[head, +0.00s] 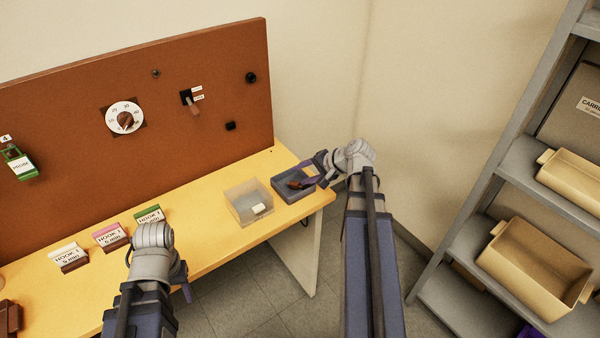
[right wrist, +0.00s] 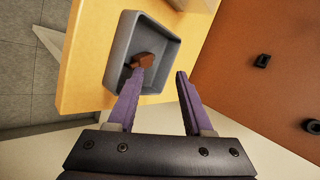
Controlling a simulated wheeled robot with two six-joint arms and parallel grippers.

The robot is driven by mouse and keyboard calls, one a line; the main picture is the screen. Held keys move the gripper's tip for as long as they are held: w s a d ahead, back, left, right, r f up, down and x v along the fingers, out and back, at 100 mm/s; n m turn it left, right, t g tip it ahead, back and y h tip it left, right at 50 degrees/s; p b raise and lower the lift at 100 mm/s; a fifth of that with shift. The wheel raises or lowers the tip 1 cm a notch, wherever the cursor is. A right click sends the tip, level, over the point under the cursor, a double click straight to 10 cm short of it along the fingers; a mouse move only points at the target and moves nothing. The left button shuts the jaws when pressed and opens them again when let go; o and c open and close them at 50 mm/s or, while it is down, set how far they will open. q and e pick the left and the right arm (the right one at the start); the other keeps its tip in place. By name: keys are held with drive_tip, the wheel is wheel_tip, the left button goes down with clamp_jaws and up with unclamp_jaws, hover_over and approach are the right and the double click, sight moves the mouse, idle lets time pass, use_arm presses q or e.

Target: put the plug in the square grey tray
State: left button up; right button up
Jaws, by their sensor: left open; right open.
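The square grey tray (head: 283,194) sits at the right end of the yellow table. A small brown piece, which looks like the plug (head: 294,185), lies inside it. In the right wrist view the plug (right wrist: 145,60) rests on the tray floor, near the wall of the tray (right wrist: 172,50). My right gripper (head: 308,180) is over the tray; in the right wrist view its purple fingers (right wrist: 160,74) are apart with nothing between them. The left fingertip there overlaps the plug's lower end; I cannot tell whether they touch. My left gripper (head: 187,291) is by the table's front edge, mostly hidden by its wrist, open.
A translucent box (head: 243,197) with a pale label stands left of the tray. Several labelled blocks (head: 110,236) line the table. A brown panel (head: 200,110) with a dial (head: 124,118) and a switch (head: 188,98) stands behind. A shelf (head: 520,165) with bins is at right.

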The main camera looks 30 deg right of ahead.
drive_tip(key=r+p, duration=0.1)
drive_tip(key=s+r+p, duration=0.1)
drive_tip(key=s+d+r+p, duration=0.1)
drive_tip(key=shift+r, duration=0.4)
drive_tip(key=p+v, duration=0.5)
drive_tip(key=v, duration=0.3)
drive_tip(key=shift+f, duration=0.1)
idle(0.6)
